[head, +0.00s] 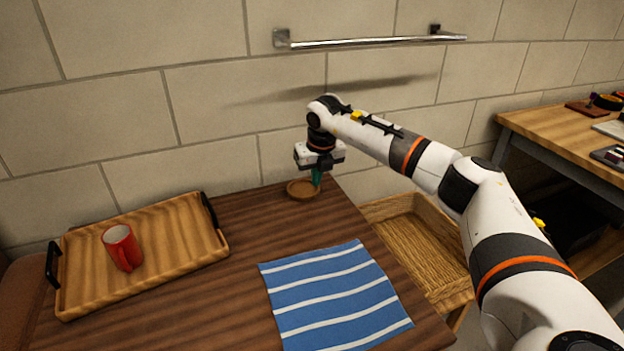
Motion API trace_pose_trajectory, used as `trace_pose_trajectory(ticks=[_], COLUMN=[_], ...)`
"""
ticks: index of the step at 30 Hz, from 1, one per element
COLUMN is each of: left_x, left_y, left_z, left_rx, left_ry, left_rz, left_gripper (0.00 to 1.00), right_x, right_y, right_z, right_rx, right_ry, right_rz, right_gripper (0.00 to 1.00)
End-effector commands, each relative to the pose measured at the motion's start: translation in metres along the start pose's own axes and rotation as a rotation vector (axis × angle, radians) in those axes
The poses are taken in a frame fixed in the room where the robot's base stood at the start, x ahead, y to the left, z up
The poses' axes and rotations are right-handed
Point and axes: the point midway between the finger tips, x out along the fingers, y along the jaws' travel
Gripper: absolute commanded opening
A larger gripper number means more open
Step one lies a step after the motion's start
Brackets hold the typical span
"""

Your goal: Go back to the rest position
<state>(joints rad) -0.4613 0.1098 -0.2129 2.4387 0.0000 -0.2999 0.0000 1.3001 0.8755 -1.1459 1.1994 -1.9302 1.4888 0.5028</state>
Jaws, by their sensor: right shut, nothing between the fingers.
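My right arm reaches in from the right side of the head view. My right gripper (317,182) points down over the far corner of the dark wooden table (225,285). It is shut and empty, with its fingertips at or just above a small round brown dish (300,190). I cannot tell whether the fingers touch the dish. My left gripper is not in the view.
A wooden tray (185,245) with black handles holds a red mug (122,247) at the left. A blue and white striped cloth (335,295) lies at the front right. A wicker basket (415,245) stands right of the table. A metal rail (370,41) is on the wall.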

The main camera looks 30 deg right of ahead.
Motion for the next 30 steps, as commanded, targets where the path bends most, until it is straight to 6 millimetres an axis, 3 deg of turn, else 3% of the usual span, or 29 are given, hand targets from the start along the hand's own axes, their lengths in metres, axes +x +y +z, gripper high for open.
trace_pose_trajectory(ticks=[1, 11, 21, 30], left_x=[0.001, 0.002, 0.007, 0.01], left_y=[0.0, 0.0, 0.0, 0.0], left_z=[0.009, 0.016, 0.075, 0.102], left_rx=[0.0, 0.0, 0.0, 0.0], left_ry=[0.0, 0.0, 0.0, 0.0], left_rz=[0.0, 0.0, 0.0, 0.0], left_gripper=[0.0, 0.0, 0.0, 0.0], right_x=[-0.009, -0.018, -0.075, -0.102], right_y=[0.002, 0.004, 0.004, 0.004], right_z=[-0.002, -0.004, -0.019, -0.025], right_rx=[0.0, -0.001, -0.001, -0.002], right_ry=[0.0, 0.001, 0.001, 0.001], right_rz=[0.0, -0.001, -0.001, -0.001], right_gripper=[0.0, 0.0, 0.0, 0.0])
